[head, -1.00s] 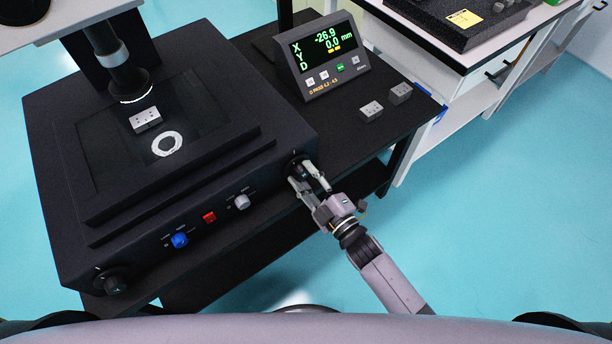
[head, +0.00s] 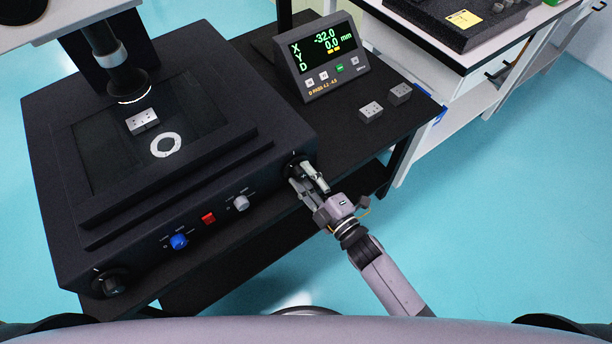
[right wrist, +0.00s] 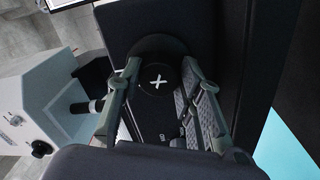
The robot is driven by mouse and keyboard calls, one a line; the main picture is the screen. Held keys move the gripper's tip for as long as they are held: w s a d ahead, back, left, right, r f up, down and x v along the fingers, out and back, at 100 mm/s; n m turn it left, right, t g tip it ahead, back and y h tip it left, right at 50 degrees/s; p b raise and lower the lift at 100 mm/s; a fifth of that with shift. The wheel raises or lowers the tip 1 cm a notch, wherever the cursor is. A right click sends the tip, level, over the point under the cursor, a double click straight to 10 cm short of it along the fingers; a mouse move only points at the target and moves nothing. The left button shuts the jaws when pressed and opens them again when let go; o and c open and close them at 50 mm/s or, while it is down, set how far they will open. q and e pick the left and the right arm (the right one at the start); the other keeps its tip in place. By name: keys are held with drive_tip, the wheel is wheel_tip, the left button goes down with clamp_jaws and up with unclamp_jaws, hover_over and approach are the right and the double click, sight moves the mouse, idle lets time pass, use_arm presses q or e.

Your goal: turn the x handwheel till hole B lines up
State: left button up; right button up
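The x handwheel (right wrist: 158,78) is a dark round knob with a white cross on its face, seen in the right wrist view. My right gripper (head: 303,172) is at the machine's front right corner, its fingers closed on either side of the handwheel; the fingers also flank it in the right wrist view (right wrist: 160,66). A small grey block with holes (head: 142,121) sits on the dark stage (head: 105,155) below the microscope-like tube (head: 128,82). Its hole letters are too small to read. The display (head: 322,55) reads X -32.0 and Y 0.0 mm. My left gripper is not in view.
A second dark knob (head: 108,283) is at the front left corner. Blue (head: 178,242), red (head: 208,218) and grey (head: 241,203) controls line the front. Two grey blocks (head: 371,111) (head: 400,94) stand right of the display.

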drive_tip(key=o, duration=0.5)
drive_tip(key=shift+c, duration=0.2)
drive_tip(key=v, duration=1.2)
drive_tip(key=shift+f, duration=0.1)
drive_tip(key=s+d+f+m+g+h+p, duration=0.1)
drive_tip(key=s+d+f+m+g+h, duration=0.2)
drive_tip(key=f, duration=0.5)
drive_tip(key=s+d+f+m+g+h, duration=0.15)
drive_tip(key=d+f+m, duration=0.25)
drive_tip(key=f, duration=0.4)
drive_tip(key=s+d+f+m+g+h+p, duration=0.1)
drive_tip(key=s+d+f+m+h, duration=0.2)
drive_tip(key=f, duration=0.6)
drive_tip(key=s+d+f+m+g+h, duration=0.1)
drive_tip(key=s+d+f+m+g, duration=0.1)
drive_tip(key=s, duration=0.5)
drive_tip(key=s+d+f+m+g+h+p, duration=0.1)
drive_tip(key=s+d+f+m+g, duration=0.1)
drive_tip(key=s+f, duration=0.4)
drive_tip(key=s+d+f+m+g+h, duration=0.1)
drive_tip(key=s+f+m+g, duration=0.3)
drive_tip(key=s, duration=0.5)
drive_tip(key=shift+s+d+f+g, duration=0.35)
drive_tip(key=shift+d+f, duration=0.1)
drive_tip(key=shift+d, duration=0.35)
